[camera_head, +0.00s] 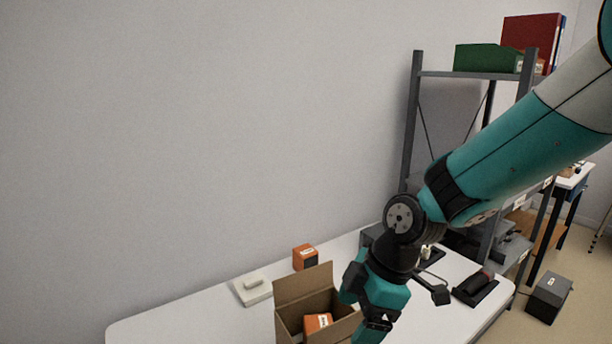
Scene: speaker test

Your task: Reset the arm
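My arm comes in from the upper right and bends down over the right part of a white table. My gripper (378,325) is at the lower end of it, just right of an open cardboard box (290,291). The gripper overlaps the box's right edge in the picture; I cannot tell whether they touch. The fingertips are small and partly cut by the bottom edge, so their opening is unclear. An orange box (318,321) lies inside the cardboard box.
On the white table (190,322) stand another orange box (305,257) and a pale flat device (253,287). A dark device (475,287) lies at the right. A grey shelf rack (412,120) stands behind my arm. A dark box (548,297) is on the floor.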

